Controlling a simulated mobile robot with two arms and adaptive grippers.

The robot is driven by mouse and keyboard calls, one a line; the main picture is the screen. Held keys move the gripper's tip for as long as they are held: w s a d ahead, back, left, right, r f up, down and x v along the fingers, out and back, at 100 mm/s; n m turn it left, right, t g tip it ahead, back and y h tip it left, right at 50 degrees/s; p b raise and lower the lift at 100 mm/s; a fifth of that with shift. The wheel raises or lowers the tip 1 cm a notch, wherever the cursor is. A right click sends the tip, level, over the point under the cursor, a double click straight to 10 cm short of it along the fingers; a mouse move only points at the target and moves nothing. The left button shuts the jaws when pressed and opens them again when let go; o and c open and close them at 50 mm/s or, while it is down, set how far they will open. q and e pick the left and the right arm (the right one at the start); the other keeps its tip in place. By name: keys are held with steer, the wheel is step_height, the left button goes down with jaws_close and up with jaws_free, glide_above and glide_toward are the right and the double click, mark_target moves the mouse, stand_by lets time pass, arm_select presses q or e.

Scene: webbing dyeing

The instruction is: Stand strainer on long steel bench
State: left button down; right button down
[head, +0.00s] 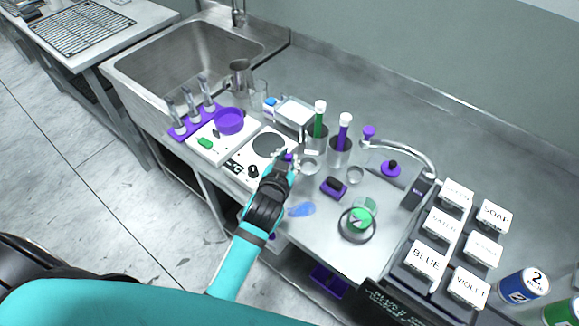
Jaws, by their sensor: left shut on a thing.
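My left gripper (283,164) is above the long steel bench (388,122), beside the hotplate with the dark round plate. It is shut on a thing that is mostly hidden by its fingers. A bit of purple shows at the fingertips, and a small round pale metal bowl (309,165) shows just right of them. This looks like the strainer, but the view is too small to be certain. I cannot tell whether the bowl touches the bench. My right gripper is not in view.
Labelled white boxes (428,259) crowd the right end. The bench's back strip is clear.

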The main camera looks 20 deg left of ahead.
arm_select(q)
step_height(320, 180, down, 3)
steer(key=shift+d+r, duration=0.15)
steer(key=shift+f, duration=0.45)
steer(key=c, duration=1.5)
jaws_free()
steer(key=shift+c, duration=0.2)
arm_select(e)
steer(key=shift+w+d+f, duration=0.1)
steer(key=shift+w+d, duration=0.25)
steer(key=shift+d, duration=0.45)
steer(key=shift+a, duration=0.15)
